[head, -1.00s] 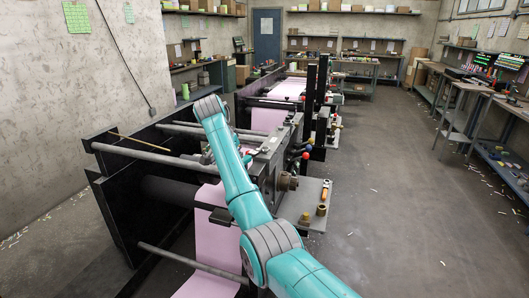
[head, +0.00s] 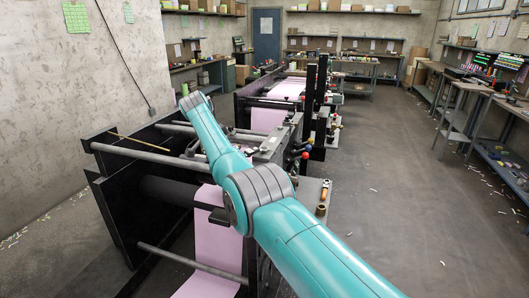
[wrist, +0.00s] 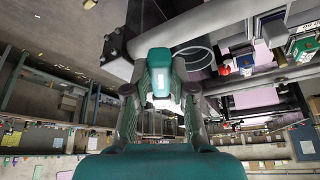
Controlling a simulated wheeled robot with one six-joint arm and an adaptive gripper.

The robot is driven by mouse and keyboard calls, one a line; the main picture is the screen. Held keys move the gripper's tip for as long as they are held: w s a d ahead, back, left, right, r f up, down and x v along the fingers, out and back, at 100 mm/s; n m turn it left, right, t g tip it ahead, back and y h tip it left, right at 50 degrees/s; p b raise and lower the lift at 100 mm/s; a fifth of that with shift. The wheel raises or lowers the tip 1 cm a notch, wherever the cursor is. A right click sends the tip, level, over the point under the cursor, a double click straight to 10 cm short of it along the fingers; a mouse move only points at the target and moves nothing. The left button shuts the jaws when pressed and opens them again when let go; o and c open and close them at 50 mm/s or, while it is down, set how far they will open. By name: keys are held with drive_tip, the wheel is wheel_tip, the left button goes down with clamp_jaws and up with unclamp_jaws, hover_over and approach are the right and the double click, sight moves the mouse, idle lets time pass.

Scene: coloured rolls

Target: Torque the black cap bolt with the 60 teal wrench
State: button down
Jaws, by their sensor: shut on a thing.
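In the wrist view my gripper (wrist: 160,90) has its two fingers closed on a teal block-like end, which looks like the teal wrench (wrist: 158,62). The rest of the wrench is hidden behind this end, and I cannot read a 60 on it. In the head view my teal arm reaches over the near machine, and the gripper and wrench do not show there. I cannot make out the black cap bolt in either view.
The near machine has a black side frame (head: 120,215), grey rollers and a pink web (head: 218,235). Small brass parts (head: 321,209) stand on its right ledge. A second machine stands behind. Benches (head: 480,100) line the right wall. The floor (head: 400,200) between is mostly clear.

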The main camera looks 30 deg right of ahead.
drive_tip(key=shift+s, duration=0.15)
drive_tip(key=shift+r, duration=0.1)
drive_tip(key=shift+a+r, duration=0.1)
drive_tip(key=shift+r, duration=0.55)
